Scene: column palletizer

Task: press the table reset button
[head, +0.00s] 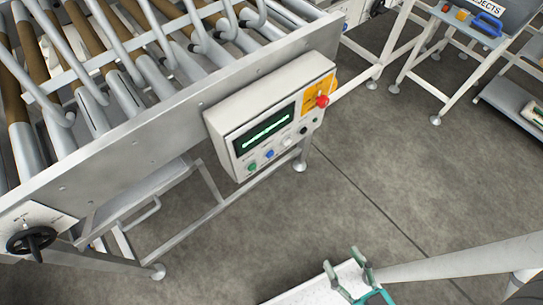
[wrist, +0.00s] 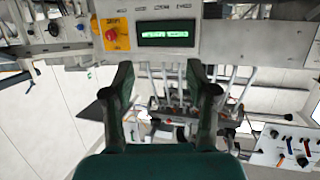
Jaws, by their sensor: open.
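A grey control panel (head: 270,120) is fixed to the side of the roller conveyor in the head view. Along its lower edge are a green button (head: 252,167), a blue button (head: 269,154), a white button (head: 286,142) and a black control (head: 304,129). Their labels are too small to read, so I cannot tell which is table reset. My gripper (head: 342,259) is open and empty, below and right of the panel, apart from it. In the wrist view the panel (wrist: 225,38) appears upside down beyond the open fingers (wrist: 159,78); its button row is cut off at the top.
A red mushroom button (head: 322,101) sits on a yellow plate at the panel's right end. The conveyor frame (head: 150,130) runs behind the panel. A black rotary handle (head: 31,239) is at lower left. A rejects table (head: 470,27) stands at upper right. The floor between is clear.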

